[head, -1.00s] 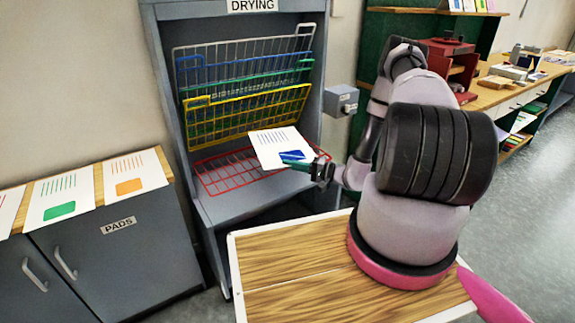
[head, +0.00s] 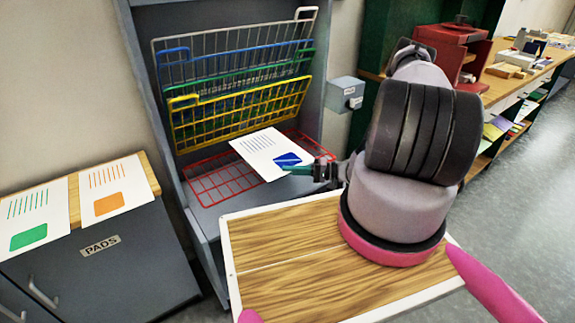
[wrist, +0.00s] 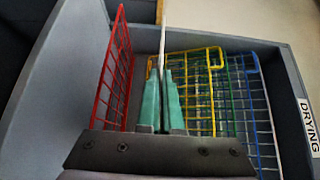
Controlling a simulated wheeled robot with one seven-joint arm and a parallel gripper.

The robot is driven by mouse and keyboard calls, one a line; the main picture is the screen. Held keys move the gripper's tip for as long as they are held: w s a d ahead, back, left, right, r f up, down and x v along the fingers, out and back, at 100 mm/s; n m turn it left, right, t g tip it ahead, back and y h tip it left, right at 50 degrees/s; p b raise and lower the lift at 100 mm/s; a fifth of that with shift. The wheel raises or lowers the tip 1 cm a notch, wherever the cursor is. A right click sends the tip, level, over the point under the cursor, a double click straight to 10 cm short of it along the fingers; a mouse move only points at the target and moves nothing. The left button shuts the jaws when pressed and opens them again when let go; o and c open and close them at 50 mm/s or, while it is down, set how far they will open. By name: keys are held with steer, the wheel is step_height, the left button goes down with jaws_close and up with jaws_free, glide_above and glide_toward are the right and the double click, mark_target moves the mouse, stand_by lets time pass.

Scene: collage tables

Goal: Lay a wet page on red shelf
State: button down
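The page (head: 262,150), white with dark lines and a blue patch, is held by its near right edge in my gripper (head: 300,168). In the wrist view the page (wrist: 162,45) shows edge-on between the teal fingers of my gripper (wrist: 162,75), which are closed on it. The red wire shelf (head: 215,187) lies lowered and flat in the drying rack. The page is over its right part, and a gap to the red shelf (wrist: 112,80) shows in the wrist view. The page hides some of the shelf.
Above it, the yellow (head: 240,115), green, blue and grey (head: 235,50) wire shelves are tilted up in the grey rack (head: 150,90). A grey box (head: 346,93) is on the rack's right side. A pads cabinet (head: 110,270) with printed pages stands left.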

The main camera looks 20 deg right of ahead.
steer(key=shift+w+a+f, duration=0.4)
steer(key=shift+w+f, duration=0.9)
steer(key=shift+f, duration=0.5)
steer(key=shift+w+a+f, duration=0.45)
steer(key=shift+w+f, duration=0.8)
steer(key=shift+f, duration=0.6)
steer(key=shift+w+a+f, duration=0.4)
steer(key=shift+w+f, duration=0.9)
steer(key=shift+f, duration=0.5)
steer(key=shift+c, duration=0.8)
jaws_free()
steer(key=shift+f, duration=0.15)
steer(key=s+d, duration=0.2)
steer(key=s, duration=0.6)
steer(key=shift+s+d, duration=0.3)
steer(key=shift+d, duration=0.1)
